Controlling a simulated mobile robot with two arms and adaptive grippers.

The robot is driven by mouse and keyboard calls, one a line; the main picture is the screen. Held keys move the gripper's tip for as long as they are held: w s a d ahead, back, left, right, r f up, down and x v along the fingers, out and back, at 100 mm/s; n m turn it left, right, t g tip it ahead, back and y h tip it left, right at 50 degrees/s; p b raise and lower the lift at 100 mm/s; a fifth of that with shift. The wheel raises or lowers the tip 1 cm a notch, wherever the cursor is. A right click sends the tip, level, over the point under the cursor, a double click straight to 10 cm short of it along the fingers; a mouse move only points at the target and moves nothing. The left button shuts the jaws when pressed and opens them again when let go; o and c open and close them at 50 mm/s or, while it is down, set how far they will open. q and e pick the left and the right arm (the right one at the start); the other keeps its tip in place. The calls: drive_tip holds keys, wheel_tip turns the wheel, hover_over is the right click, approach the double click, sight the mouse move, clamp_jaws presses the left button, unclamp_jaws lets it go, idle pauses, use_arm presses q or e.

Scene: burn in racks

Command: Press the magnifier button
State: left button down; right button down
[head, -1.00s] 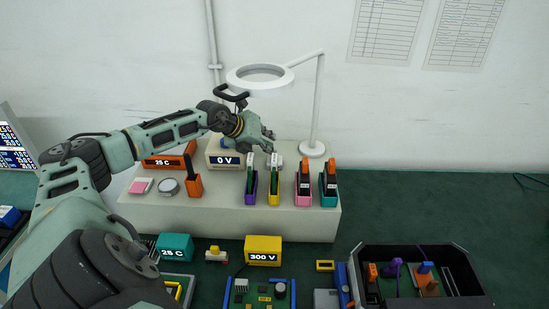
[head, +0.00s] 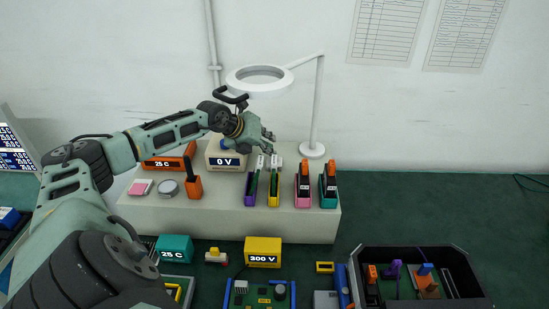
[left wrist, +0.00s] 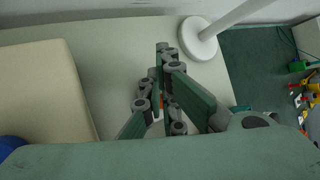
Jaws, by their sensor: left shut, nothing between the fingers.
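The magnifier (head: 261,81) is a white ring lamp on a jointed arm. Its post stands on a round white base (head: 312,150) at the back right of the pale raised shelf. The base also shows in the left wrist view (left wrist: 197,38). I cannot make out a button on it. My left gripper (head: 268,143) is below the ring and left of the base, above the shelf. In the left wrist view my left gripper (left wrist: 165,50) has its fingers together and empty, beside the base, with a small gap showing. My right gripper is in neither view.
Purple (head: 250,190), yellow (head: 273,190), pink (head: 303,195) and teal (head: 328,195) holders stand on the shelf just in front of my gripper. A 0 V meter (head: 226,158) is to its left. A black bin (head: 470,275) is at the lower right.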

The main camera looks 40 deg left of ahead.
use_arm(q)
drive_tip(key=shift+r, duration=0.15)
wheel_tip(320, 180, up, 6)
drive_tip(key=p, duration=0.3)
drive_tip(key=shift+p, duration=0.4)
drive_tip(key=shift+a, duration=0.1)
idle(0.3)
